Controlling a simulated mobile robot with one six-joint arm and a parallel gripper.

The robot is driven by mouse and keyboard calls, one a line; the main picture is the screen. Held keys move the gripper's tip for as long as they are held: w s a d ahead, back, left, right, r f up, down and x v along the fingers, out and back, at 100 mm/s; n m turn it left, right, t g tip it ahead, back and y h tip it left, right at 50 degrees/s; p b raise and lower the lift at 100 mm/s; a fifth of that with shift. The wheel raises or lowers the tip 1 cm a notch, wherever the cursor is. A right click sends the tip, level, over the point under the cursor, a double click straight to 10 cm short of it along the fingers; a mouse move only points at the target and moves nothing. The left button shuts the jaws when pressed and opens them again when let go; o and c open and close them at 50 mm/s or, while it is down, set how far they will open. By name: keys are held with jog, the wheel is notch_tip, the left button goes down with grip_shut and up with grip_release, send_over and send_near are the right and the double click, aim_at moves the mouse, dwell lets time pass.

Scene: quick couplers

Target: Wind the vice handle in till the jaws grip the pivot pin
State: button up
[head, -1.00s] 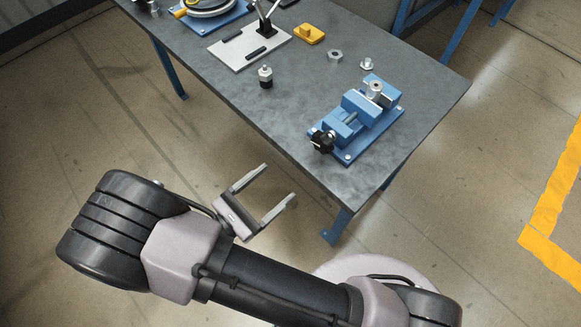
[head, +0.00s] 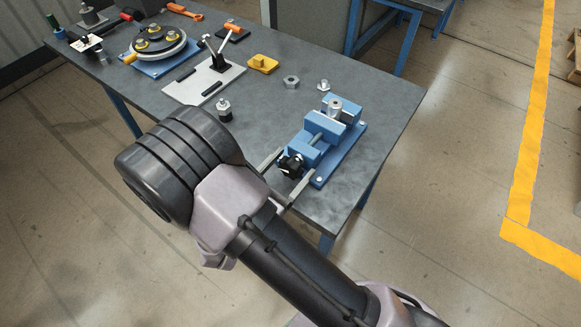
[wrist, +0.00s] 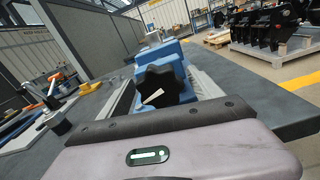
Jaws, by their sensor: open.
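The blue vice (head: 322,138) is on its blue base plate near the right front of the grey table. Its black star-shaped handle (head: 290,165) faces my arm. The silver pivot pin (head: 335,107) stands upright at the vice's far jaw; whether the jaws touch it cannot be told. My gripper (head: 288,171) is open, with one finger on each side of the handle and no visible grip on it. In the wrist view the handle (wrist: 163,88) is straight ahead with a white mark on it, and the pin is not clear.
A hex nut (head: 291,82) and a small silver fitting (head: 324,85) lie behind the vice. A black-and-silver coupler (head: 224,110), a yellow block (head: 263,63) and a grey plate with a toggle clamp (head: 205,84) are further left. The table's right front corner is clear.

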jog(key=c, duration=1.4)
jog(key=shift+o, duration=0.2)
jog(key=shift+m, duration=0.6)
jog(key=o, duration=1.4)
jog(key=shift+c, duration=0.2)
jog(key=p+v, duration=0.4)
jog(key=v, duration=1.3)
jog(key=shift+s+a, duration=0.2)
jog(key=shift+s, duration=0.05)
jog(key=shift+f, duration=0.1)
